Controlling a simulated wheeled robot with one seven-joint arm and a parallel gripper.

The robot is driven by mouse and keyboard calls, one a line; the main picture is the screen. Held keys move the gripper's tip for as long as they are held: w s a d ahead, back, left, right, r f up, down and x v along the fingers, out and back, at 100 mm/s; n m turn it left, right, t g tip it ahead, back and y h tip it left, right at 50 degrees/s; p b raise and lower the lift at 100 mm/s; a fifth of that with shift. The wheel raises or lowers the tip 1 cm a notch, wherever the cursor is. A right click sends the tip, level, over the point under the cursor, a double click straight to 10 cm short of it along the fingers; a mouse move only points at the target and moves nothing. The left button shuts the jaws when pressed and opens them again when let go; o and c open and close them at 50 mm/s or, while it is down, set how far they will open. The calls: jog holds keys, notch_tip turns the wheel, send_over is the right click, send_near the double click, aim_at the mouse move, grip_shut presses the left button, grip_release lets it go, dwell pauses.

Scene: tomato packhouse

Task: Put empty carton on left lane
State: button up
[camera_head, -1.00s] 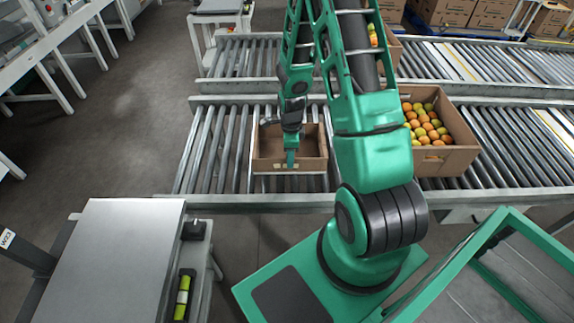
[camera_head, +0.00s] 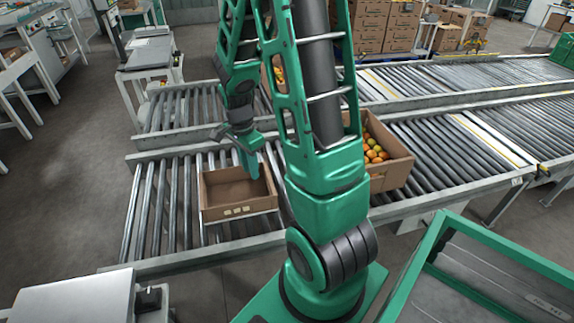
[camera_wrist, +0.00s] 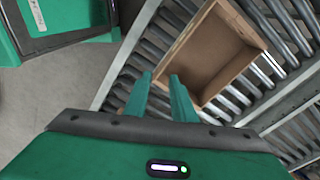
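The empty brown carton (camera_head: 262,206) sits open-topped and upright on the rollers of the near lane, at its left part. In the wrist view the carton (camera_wrist: 207,52) lies just beyond my fingertips, with its bare inside showing. My gripper (camera_head: 252,172) is over the back right part of the carton, pointing down. In the wrist view my gripper (camera_wrist: 160,84) has its two fingers apart with nothing between them. Whether the fingers touch the carton is not clear.
A carton of tomatoes (camera_head: 395,178) stands on the near lane (camera_head: 160,205), right of my arm. The far lane (camera_head: 185,112) runs behind it, with another carton partly hidden by my arm. Rollers left of the empty carton are clear. Stacked cartons (camera_head: 385,25) stand behind.

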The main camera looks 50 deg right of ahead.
jog(key=s+a+r+n, duration=0.2)
jog(key=s+r+n, duration=0.4)
jog(key=s+r, duration=0.2)
jog(key=s+a+r+n+y, duration=0.1)
jog(key=s+r+n, duration=0.6)
jog(key=s, duration=0.5)
jog(key=shift+s+a+r, duration=0.3)
jog(key=shift+a+r, duration=0.05)
jog(key=shift+r, duration=0.05)
jog(key=shift+w+f, duration=0.25)
jog(key=shift+w, duration=0.3)
